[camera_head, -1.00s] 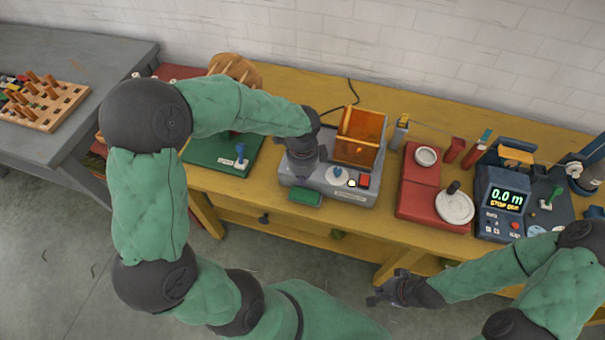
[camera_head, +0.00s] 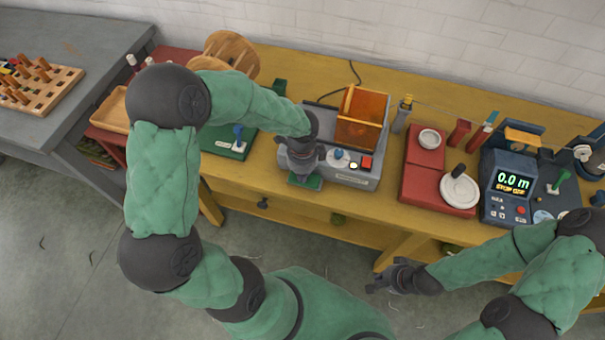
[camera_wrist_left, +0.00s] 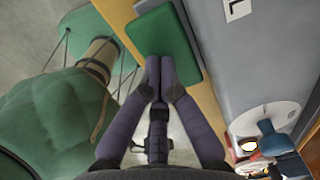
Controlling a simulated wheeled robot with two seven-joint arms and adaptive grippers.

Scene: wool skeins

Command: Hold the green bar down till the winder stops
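The green bar (camera_head: 304,182) sticks out at the front of the grey winder (camera_head: 350,176). It also shows in the left wrist view (camera_wrist_left: 168,42) as a flat green plate. My left gripper (camera_wrist_left: 160,78) points down at the bar, its two purple-grey fingers together and empty. The fingertips overlap the bar's edge; whether they touch it is unclear. In the head view my left gripper (camera_head: 303,166) hides part of the bar. An orange guard (camera_head: 361,120) stands on the winder, with a blue knob, a pale yellow lamp (camera_head: 353,166) and a red button in front. My right gripper (camera_head: 388,278) hangs in front of the table, empty.
The yellow table (camera_head: 258,165) also carries a red unit (camera_head: 421,190) with a white disc and a dark meter (camera_head: 514,182) reading 0.0 m. A green base with a blue lever (camera_head: 238,138) stands left of the winder. A peg board (camera_head: 36,90) lies on the grey bench.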

